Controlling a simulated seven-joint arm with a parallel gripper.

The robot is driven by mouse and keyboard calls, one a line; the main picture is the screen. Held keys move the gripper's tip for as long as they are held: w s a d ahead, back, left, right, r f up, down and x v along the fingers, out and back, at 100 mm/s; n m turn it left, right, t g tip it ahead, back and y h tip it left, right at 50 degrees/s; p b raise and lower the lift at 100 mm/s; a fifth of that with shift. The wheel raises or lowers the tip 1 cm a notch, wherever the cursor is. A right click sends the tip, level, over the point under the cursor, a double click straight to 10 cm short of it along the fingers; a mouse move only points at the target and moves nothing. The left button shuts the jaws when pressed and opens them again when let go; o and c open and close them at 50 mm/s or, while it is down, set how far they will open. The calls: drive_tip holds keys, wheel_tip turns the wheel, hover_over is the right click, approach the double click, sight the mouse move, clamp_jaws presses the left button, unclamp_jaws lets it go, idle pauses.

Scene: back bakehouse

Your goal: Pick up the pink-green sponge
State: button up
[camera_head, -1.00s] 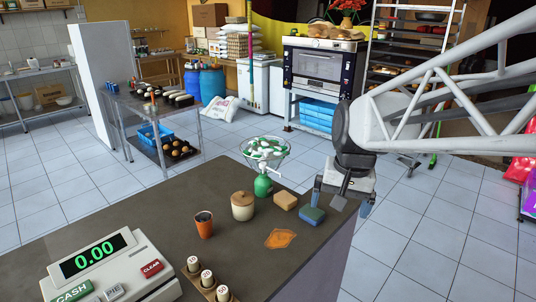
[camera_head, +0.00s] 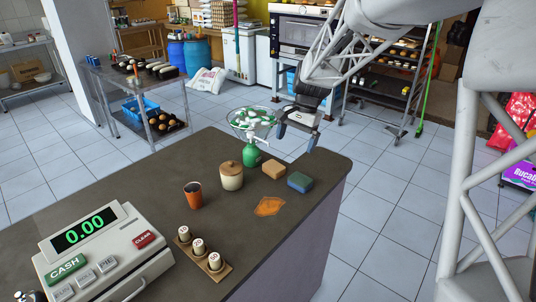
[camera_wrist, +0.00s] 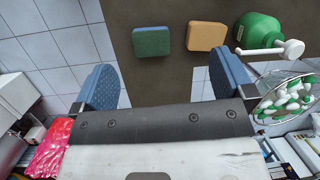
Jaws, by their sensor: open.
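I see no sponge that is clearly pink and green. A blue-green sponge (camera_head: 299,181) lies flat on the dark counter near its right edge; in the wrist view it shows a green top and a blue side (camera_wrist: 151,42). An orange-tan sponge (camera_head: 274,168) lies just left of and behind it, and also shows in the wrist view (camera_wrist: 206,36). My gripper (camera_head: 297,137) is open and empty, apart from both sponges and above them in the head picture. In the wrist view its blue fingers (camera_wrist: 165,80) are wide apart, with the sponges beyond them.
A green bottle (camera_head: 251,153) stands by a wire bowl (camera_head: 252,118) of green and white items, close to the sponges. A lidded jar (camera_head: 231,176), an orange cup (camera_head: 193,195) and an orange flat piece (camera_head: 269,206) are nearby. The cash register (camera_head: 105,255) fills the front left.

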sight(277, 163)
drive_tip(key=w+a+f+m+g+y, duration=0.1)
drive_tip(key=w+f+m, duration=0.1)
drive_tip(key=w+f, duration=0.7)
drive_tip(key=w, duration=0.3)
drive_tip(key=shift+a+m, duration=0.25)
drive_tip(key=shift+m, duration=0.05)
drive_tip(key=shift+f, duration=0.15)
drive_tip(key=shift+x, duration=1.25)
drive_tip(key=shift+a, duration=0.1)
drive_tip(key=shift+x, duration=2.6)
drive_tip(key=shift+s, duration=0.1)
drive_tip(key=c, duration=0.9)
